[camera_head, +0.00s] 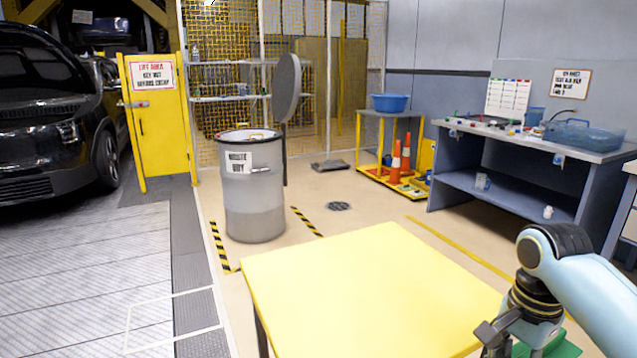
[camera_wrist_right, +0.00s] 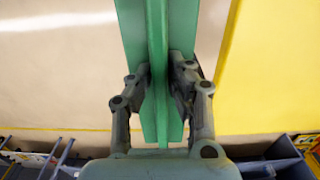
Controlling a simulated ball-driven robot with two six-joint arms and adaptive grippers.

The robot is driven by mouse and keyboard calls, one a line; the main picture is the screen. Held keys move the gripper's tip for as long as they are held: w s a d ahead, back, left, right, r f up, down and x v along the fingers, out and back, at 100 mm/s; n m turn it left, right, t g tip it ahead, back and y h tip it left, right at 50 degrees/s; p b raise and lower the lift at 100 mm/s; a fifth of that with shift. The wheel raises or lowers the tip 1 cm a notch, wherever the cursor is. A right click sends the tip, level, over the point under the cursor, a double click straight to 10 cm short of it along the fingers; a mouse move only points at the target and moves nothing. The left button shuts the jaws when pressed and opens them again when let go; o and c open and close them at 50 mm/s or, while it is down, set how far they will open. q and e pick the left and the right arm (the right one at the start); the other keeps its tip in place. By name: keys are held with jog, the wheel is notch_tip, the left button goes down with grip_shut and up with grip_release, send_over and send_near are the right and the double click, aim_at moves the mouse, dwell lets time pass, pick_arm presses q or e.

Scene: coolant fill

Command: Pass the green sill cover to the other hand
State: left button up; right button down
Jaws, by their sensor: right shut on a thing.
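The green sill cover (camera_wrist_right: 157,60) is a long green piece with a raised rib along its middle. In the right wrist view my right gripper (camera_wrist_right: 160,90) has its two fingers closed on either side of that rib. In the head view my right gripper (camera_head: 497,338) is at the bottom right, beside the right edge of the yellow table. A part of the green sill cover (camera_head: 562,347) shows at the bottom edge there; the rest is cut off by the frame. My left gripper does not show in either view.
The yellow tabletop (camera_head: 365,290) is bare. A grey waste bin (camera_head: 254,200) with its lid raised stands behind it. A black car (camera_head: 50,110) is at the left. A workbench (camera_head: 540,135) with a blue tub stands at the right, and a cart with orange cones (camera_head: 396,160) stands behind.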

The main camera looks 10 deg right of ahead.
notch_tip(320, 180, down, 6)
jog(key=b, duration=0.4)
jog(key=shift+b, duration=0.35)
